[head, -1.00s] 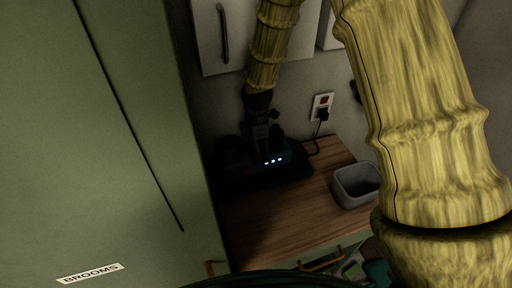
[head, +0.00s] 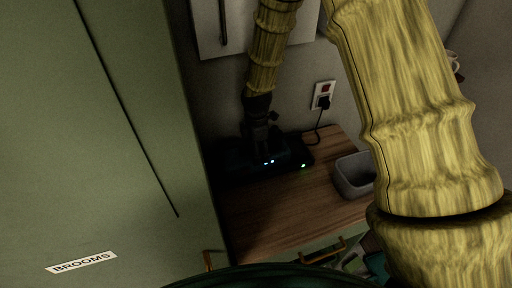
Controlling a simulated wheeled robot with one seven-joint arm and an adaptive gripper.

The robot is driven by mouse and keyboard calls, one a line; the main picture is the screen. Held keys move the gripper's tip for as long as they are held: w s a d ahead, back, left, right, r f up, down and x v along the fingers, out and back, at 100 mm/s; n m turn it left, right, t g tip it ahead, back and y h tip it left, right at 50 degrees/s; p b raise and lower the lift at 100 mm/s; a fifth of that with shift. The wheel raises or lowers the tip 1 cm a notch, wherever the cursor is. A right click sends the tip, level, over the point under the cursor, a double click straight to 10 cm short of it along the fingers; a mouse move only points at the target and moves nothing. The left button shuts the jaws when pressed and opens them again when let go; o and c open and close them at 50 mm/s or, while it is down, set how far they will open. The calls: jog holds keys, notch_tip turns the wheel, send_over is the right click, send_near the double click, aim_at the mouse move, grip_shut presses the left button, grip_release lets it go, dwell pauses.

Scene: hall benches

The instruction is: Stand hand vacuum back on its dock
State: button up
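The dock (head: 298,161) is a low dark body at the back of the wooden counter, with a green light lit at its right end. A dark shape with blue lights (head: 268,162) sits over its left part; this may be the hand vacuum, but shadow hides its outline. My gripper (head: 258,138) points down at the end of my yellow arm and is right above or against this dark shape. Its fingers are lost in the dark, so I cannot tell whether they are open or shut, or whether they touch it.
A grey bin (head: 354,176) stands on the wooden counter (head: 285,212), right of the dock. A wall socket (head: 323,95) with a black plug and cord is behind. A green cabinet (head: 100,150) labelled BROOMS closes off the left. A wall cupboard (head: 208,25) hangs above.

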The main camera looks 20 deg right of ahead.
dwell(0.3)
jog(key=o, duration=1.8)
jog(key=shift+f, duration=0.1)
jog(key=shift+r, duration=3.8)
